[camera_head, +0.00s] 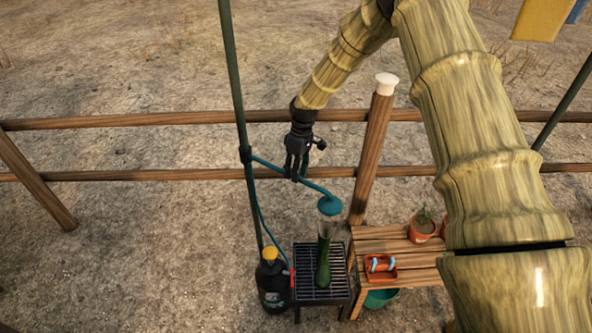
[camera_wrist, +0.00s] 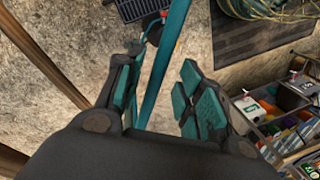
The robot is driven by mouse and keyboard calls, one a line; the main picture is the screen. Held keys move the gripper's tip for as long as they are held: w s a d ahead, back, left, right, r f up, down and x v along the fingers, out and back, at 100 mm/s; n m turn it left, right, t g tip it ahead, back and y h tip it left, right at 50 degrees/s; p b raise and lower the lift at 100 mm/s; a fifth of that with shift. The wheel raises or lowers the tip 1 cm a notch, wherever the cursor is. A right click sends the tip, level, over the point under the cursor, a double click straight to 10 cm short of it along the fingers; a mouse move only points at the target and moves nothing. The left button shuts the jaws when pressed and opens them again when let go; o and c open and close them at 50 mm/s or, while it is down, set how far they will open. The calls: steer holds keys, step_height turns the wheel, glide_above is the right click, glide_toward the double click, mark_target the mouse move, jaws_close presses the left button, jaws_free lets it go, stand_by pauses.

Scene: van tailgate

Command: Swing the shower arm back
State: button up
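The teal shower arm (camera_head: 264,163) reaches out to the right from a tall dark green pole (camera_head: 239,100). It ends in a teal shower head (camera_head: 330,205) above a tall green vase-like thing (camera_head: 323,260) on a black grate. My gripper (camera_head: 296,173) points down at the middle of the shower arm. In the wrist view the shower arm (camera_wrist: 166,60) runs between the two fingers of my gripper (camera_wrist: 160,98). The fingers are apart, with gaps showing on both sides of the arm. Whether either finger touches it is unclear.
A black grate stand (camera_head: 308,292), a black bottle with a yellow cap (camera_head: 273,280) and a wooden bench (camera_head: 410,262) with a plant pot (camera_head: 422,224) stand below. Wooden rails (camera_head: 130,175) run behind. Crates of colourful packets (camera_wrist: 285,105) show at right in the wrist view.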

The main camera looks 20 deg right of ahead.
steer(key=shift+w+f, duration=0.15)
steer(key=shift+f, duration=0.4)
steer(key=shift+r, duration=0.1)
steer(key=shift+a, duration=0.1)
jaws_close()
